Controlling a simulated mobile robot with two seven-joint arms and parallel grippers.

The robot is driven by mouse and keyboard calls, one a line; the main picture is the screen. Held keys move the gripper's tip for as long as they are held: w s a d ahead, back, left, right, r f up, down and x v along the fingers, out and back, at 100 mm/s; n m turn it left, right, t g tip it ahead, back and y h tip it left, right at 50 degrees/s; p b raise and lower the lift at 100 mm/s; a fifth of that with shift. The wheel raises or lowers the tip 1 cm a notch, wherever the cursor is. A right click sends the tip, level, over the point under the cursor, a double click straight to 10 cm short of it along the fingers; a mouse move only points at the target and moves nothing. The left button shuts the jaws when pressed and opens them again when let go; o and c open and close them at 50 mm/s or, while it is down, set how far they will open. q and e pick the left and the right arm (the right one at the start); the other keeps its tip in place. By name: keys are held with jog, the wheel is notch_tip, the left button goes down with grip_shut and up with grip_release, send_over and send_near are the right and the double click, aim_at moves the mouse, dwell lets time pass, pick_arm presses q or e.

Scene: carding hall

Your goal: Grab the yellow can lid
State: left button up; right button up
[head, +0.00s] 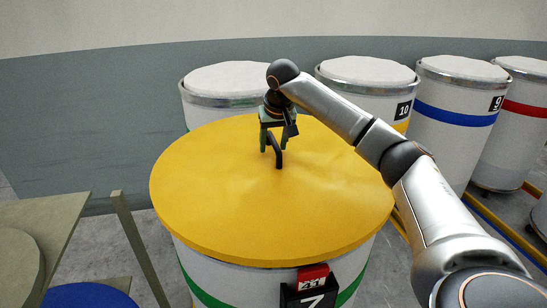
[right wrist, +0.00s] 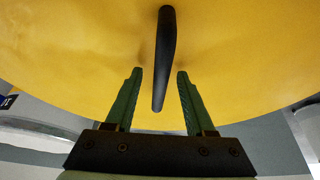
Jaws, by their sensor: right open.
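The yellow can lid (head: 240,215) lies flat on top of a white can with a green band (head: 200,285). A black handle (head: 279,155) stands up from the middle of the lid. My right gripper (head: 271,149) is at the handle, above the lid. In the right wrist view its two green fingers (right wrist: 157,75) are open, one on each side of the near end of the black handle (right wrist: 165,50), with a gap on both sides. The yellow lid (right wrist: 60,50) fills most of that view. My left gripper is not in view.
Several white cans stand behind, including one with a blue band (head: 455,113) and one with a red band (head: 525,108). A wooden table (head: 35,235) and a blue disc (head: 88,296) are at the lower left. A red-and-black number tag (head: 312,285) hangs on the near can's front.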

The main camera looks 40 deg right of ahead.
jog(key=shift+f, duration=0.25)
dwell(0.3)
jog(key=shift+c, duration=0.3)
grip_shut()
jog(key=shift+r, duration=0.1)
dwell(1.1)
